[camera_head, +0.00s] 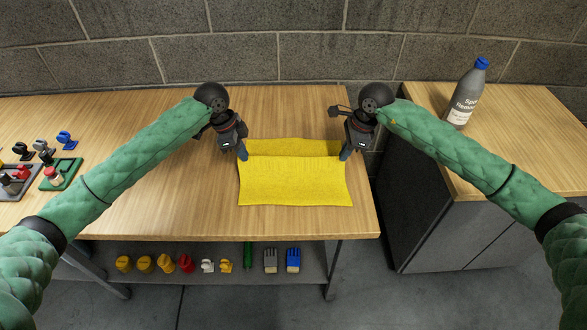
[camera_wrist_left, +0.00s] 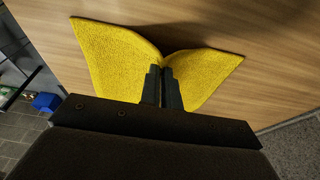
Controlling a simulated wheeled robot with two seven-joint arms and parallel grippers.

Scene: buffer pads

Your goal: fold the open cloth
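The yellow cloth (camera_head: 295,185) lies on the wooden table near its right front corner. A crease or raised edge runs across it between my grippers, with a narrower strip behind. My left gripper (camera_head: 243,154) is at the left end of this line. In the left wrist view its fingers (camera_wrist_left: 163,88) are together, with the cloth (camera_wrist_left: 112,62) gathered up to the fingertips from both sides. My right gripper (camera_head: 346,155) is at the right end of the line, its fingertips close together at the cloth's edge. The cloth between those tips is too small to see clearly.
A gap separates cabinet and table (camera_head: 300,110). Small coloured fixtures (camera_head: 60,172) sit at the table's left. A lower shelf (camera_head: 335,262) holds several small items. Table around the cloth is clear.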

